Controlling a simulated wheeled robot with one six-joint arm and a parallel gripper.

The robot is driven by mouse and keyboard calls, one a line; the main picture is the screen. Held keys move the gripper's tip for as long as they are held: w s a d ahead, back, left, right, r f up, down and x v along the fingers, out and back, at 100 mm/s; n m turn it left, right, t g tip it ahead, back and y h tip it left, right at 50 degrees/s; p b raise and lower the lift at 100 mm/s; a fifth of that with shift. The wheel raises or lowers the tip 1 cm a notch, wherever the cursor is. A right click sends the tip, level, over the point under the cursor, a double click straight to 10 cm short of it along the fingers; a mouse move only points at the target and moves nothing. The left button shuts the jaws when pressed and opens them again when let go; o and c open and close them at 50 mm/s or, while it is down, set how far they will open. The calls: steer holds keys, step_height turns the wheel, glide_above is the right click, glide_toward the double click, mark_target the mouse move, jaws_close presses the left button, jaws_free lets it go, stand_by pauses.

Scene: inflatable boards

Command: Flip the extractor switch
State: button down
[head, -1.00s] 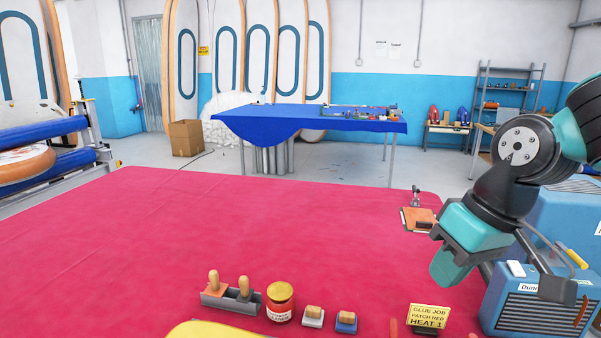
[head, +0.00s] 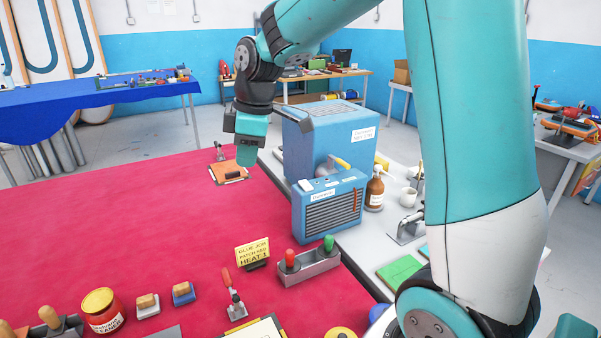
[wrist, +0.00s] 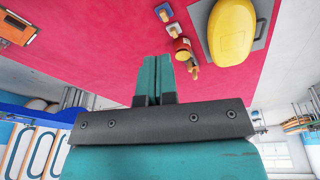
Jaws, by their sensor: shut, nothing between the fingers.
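A large blue box (head: 322,138) with a white label on its front stands right of my gripper. A smaller blue box (head: 328,210) with a dark grille stands in front of it. A small white part (head: 305,185) and a lever with a pale yellow handle (head: 342,163) are on top of the smaller box. I cannot read the labels clearly or tell which part is the extractor switch. My gripper (head: 246,158) is shut and empty, pointing down left of the large box, apart from it. Its fingers (wrist: 153,80) are together in the wrist view.
A grey holder with red and green handles (head: 310,268), a yellow sign (head: 252,252) and a brown bottle (head: 374,188) are nearby. The red tabletop's middle is clear.

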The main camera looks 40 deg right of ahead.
steer(key=w+d+f+n+h, duration=0.1)
steer(key=w+d, duration=0.3)
steer(key=d, duration=0.3)
steer(key=w+d+f+n, duration=0.1)
steer(key=w+d, duration=0.2)
steer(key=d, duration=0.4)
steer(key=n+h+p, duration=0.1)
steer(key=n, duration=0.1)
glide_toward(304, 182)
steer(key=f+p, duration=0.2)
steer(key=w+f+p, duration=0.1)
steer(key=f, duration=0.1)
steer(key=f+p, duration=0.2)
steer(key=f, duration=0.1)
steer(key=shift+w+d+f+p, duration=0.15)
steer(key=shift+w+p, duration=0.05)
steer(key=shift+p, duration=0.15)
steer(key=shift+f, duration=0.1)
